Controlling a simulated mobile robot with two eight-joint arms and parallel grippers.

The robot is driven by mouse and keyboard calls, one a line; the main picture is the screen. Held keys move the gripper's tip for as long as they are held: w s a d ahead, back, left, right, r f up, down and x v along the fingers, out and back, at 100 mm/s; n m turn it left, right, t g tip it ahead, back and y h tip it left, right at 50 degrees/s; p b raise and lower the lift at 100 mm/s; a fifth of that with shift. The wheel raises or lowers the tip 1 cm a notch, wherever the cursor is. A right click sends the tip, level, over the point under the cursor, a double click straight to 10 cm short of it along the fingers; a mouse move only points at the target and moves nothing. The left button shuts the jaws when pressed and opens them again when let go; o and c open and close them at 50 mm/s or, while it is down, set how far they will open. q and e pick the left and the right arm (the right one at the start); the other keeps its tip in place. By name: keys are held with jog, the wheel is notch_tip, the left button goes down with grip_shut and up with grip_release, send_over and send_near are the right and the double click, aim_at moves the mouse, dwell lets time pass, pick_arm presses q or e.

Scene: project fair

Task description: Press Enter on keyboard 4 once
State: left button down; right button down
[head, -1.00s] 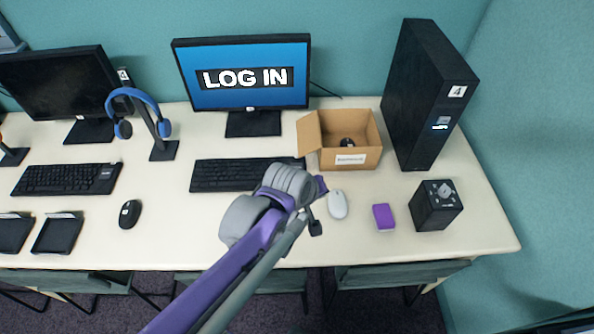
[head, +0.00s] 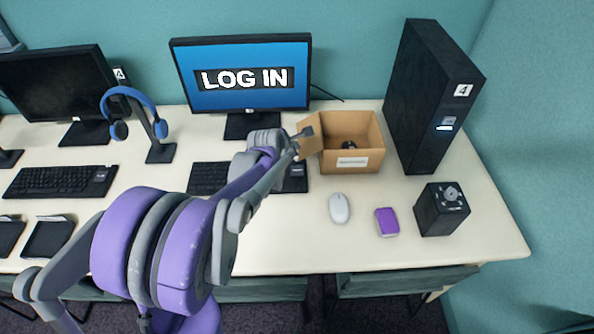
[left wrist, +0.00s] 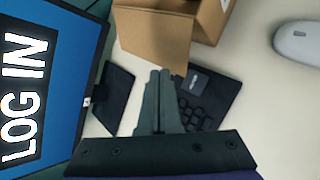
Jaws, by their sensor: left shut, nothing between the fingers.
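The black keyboard (head: 208,177) lies in front of the monitor (head: 241,77) that reads "LOG IN". My left arm crosses over it and hides its middle; its right end (head: 296,178) shows beyond the arm. My left gripper (head: 303,134) is shut and empty, above the table near the keyboard's right end and the box flap. In the left wrist view, the shut fingers (left wrist: 159,78) cover part of the keyboard (left wrist: 210,97); its right-end keys show beside them. I cannot tell the gap between fingertips and keys. The black tower (head: 425,100) carries a "4" label. My right gripper is not seen.
An open cardboard box (head: 352,145) stands right of the keyboard, its flap leaning toward my gripper. A white mouse (head: 339,208), a purple block (head: 387,222) and a black cube (head: 441,209) sit to the right. A blue headset (head: 135,100) hangs on a stand at left.

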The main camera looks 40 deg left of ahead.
pick_arm(q)
jog(key=b, duration=0.5)
send_over(295, 173)
notch_tip(295, 173, down, 8)
jog(key=shift+r, duration=0.2)
jog(key=shift+f+b, duration=0.55)
jog(key=shift+b, duration=0.05)
jog(key=shift+f, duration=0.15)
dwell(1.0)
jog(key=shift+f+b, duration=0.3)
jog(key=shift+b, duration=0.05)
jog(key=shift+f+b, duration=0.35)
jog(key=shift+f, duration=0.05)
dwell(0.5)
jog(key=shift+r, duration=0.15)
jog(key=shift+r+p, duration=0.55)
jog(key=shift+r, duration=0.2)
